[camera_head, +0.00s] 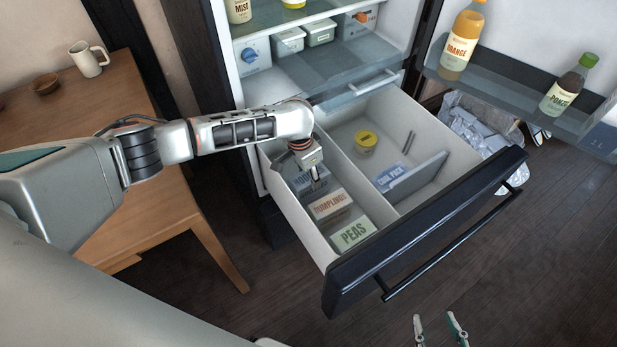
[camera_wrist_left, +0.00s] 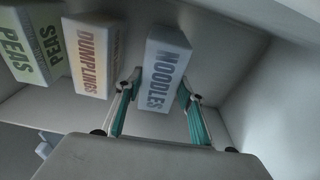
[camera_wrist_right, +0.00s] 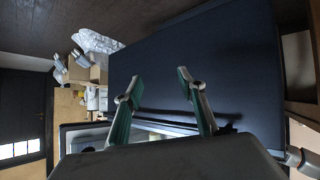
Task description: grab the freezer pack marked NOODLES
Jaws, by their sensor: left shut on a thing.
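The NOODLES freezer pack (camera_head: 300,182), a box with blue lettering, stands in the left compartment of the open freezer drawer, at its far end. My left gripper (camera_head: 316,181) reaches down into that compartment and partly hides the pack. In the left wrist view the NOODLES pack (camera_wrist_left: 166,68) is between the two fingers of my left gripper (camera_wrist_left: 161,84), which is shut on it. My right gripper (camera_head: 438,324) is at the bottom of the head view, outside the drawer. In the right wrist view my right gripper (camera_wrist_right: 158,86) is open and empty.
The DUMPLINGS pack (camera_head: 330,204) and the PEAS pack (camera_head: 353,233) share the left compartment. The right compartment holds a yellow-lidded tub (camera_head: 366,140) and a COOL PACK (camera_head: 390,176). The drawer front (camera_head: 430,225) stands pulled out. A wooden table (camera_head: 120,100) is at left.

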